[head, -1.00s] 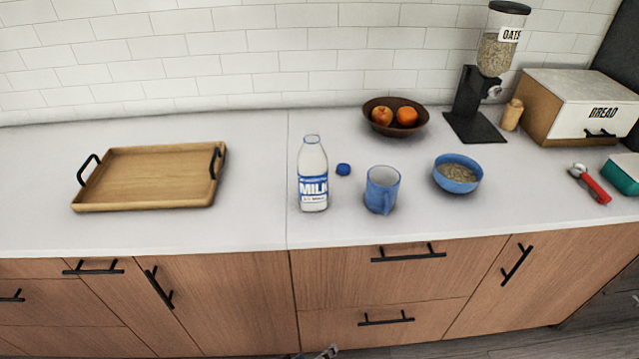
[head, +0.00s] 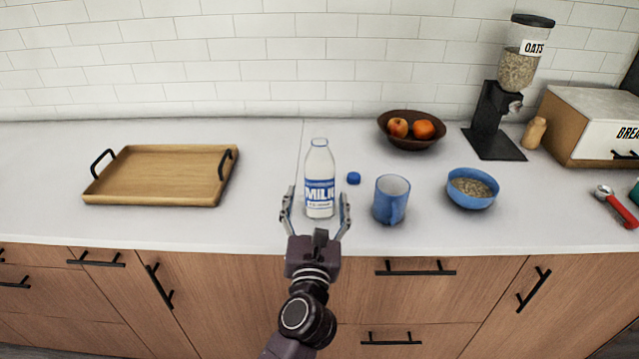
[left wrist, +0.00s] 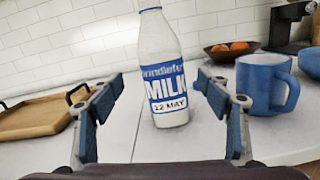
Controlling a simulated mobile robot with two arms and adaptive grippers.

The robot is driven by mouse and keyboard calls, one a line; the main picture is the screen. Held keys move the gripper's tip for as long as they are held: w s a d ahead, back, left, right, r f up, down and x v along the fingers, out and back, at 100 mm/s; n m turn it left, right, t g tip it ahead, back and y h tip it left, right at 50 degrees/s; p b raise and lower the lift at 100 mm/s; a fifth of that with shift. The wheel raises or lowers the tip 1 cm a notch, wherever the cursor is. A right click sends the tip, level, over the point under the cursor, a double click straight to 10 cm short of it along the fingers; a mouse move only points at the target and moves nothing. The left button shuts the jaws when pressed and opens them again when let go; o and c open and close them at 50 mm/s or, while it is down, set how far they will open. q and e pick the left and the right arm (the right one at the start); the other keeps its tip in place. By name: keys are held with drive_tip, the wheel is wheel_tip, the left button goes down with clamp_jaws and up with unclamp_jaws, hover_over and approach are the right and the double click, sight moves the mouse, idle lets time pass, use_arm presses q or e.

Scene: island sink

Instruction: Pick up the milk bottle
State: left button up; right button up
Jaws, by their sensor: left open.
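The milk bottle (head: 319,180) stands upright on the white counter, with a blue and white MILK label and no cap on its neck. It also shows upright in the left wrist view (left wrist: 163,65). My left gripper (head: 316,203) is open at the counter's front side, with one finger on each side of the bottle's lower part in the head view. In the left wrist view the bottle stands beyond and between the open fingers (left wrist: 160,100), with a gap on both sides. My right gripper is not in view.
A blue mug (head: 391,200) stands close to the right of the bottle, and a blue cap (head: 353,178) lies between them. A cereal bowl (head: 472,188) and fruit bowl (head: 411,130) are farther right. A wooden tray (head: 160,199) lies left, with clear counter before the bottle.

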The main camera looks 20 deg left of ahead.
sight(320, 191)
use_arm(q)
drive_tip(key=shift+w+a+f+n+g, duration=0.1)
drive_tip(key=shift+f+n+g, duration=0.25)
drive_tip(key=shift+n, duration=0.2)
drive_tip(key=shift+w+a+f+n+g, duration=0.1)
drive_tip(key=shift+f+n+g, duration=0.2)
drive_tip(key=shift+n, duration=0.25)
drive_tip(key=shift+w+a, duration=0.1)
drive_tip(key=shift+w, duration=0.25)
drive_tip(key=x, duration=0.2)
drive_tip(key=p+x, duration=0.1)
drive_tip(key=x, duration=0.3)
drive_tip(key=shift+d, duration=0.4)
drive_tip(key=shift+w+a+f, duration=0.15)
drive_tip(key=shift+w+a, duration=0.05)
drive_tip(key=shift+w, duration=0.4)
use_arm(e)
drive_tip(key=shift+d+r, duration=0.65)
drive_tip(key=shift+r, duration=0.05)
use_arm(q)
drive_tip(key=shift+s, duration=0.1)
drive_tip(key=shift+c, duration=0.5)
drive_tip(key=c, duration=1.2)
